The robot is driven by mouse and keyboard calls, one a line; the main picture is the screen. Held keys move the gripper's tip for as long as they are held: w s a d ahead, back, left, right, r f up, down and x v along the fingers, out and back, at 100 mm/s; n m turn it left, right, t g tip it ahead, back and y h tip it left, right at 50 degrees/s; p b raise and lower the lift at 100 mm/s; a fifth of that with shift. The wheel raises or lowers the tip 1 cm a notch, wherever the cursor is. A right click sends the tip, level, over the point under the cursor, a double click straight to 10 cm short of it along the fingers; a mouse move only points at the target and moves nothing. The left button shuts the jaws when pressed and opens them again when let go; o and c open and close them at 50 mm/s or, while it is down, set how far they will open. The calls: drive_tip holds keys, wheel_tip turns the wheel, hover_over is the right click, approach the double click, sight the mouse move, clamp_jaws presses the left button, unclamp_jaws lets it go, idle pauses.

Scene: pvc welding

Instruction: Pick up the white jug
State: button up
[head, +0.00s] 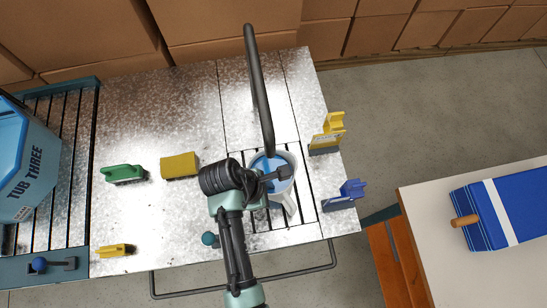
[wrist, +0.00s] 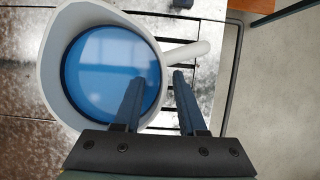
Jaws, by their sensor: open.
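The white jug (head: 292,160) stands upright on the slatted part of the metal bench, partly hidden by my gripper (head: 279,174) in the head view. In the wrist view the jug (wrist: 52,78) fills the left side, with blue liquid inside. Its handle (wrist: 187,53) points right, just beyond the fingertips. My gripper (wrist: 158,76) is open over the jug's handle side. The left finger overlaps the liquid and rim in the picture. The right finger lies outside the jug, below the handle in the picture. I cannot tell whether either finger touches.
A curved dark pipe (head: 257,85) comes down over the jug. A yellow holder (head: 328,132) and a blue holder (head: 346,194) stand on the bench's right edge. Green (head: 124,173) and yellow brushes (head: 179,165) lie left. A blue tub (head: 25,160) stands at far left.

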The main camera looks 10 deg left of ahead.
drive_tip(key=shift+x, duration=1.2)
clamp_jaws()
idle(0.4)
drive_tip(key=shift+r, duration=0.1)
